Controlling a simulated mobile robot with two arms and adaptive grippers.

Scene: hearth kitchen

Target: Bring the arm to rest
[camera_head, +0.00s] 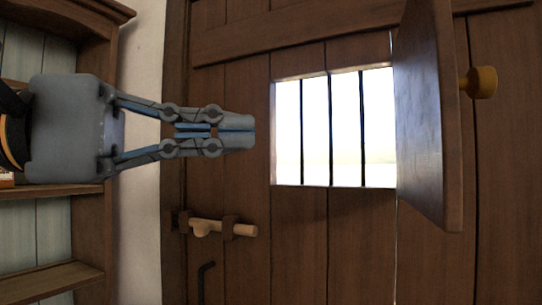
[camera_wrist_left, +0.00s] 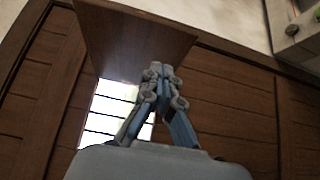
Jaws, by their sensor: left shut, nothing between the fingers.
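My left gripper (camera_head: 252,132) comes in from the left of the head view. It is shut and empty, with its fingertips together in front of the wooden door, just left of the barred window. In the left wrist view the gripper (camera_wrist_left: 157,68) also shows shut, with the open shutter beyond its tips. I cannot tell how far the fingertips are from the door. My right gripper is in neither view.
The plank door (camera_head: 350,240) has a barred window (camera_head: 333,127). Its wooden shutter (camera_head: 428,110) stands open with a round knob (camera_head: 481,82). A wooden bolt (camera_head: 222,228) and a dark handle (camera_head: 205,275) sit at lower left. Wooden shelves (camera_head: 60,277) stand at far left.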

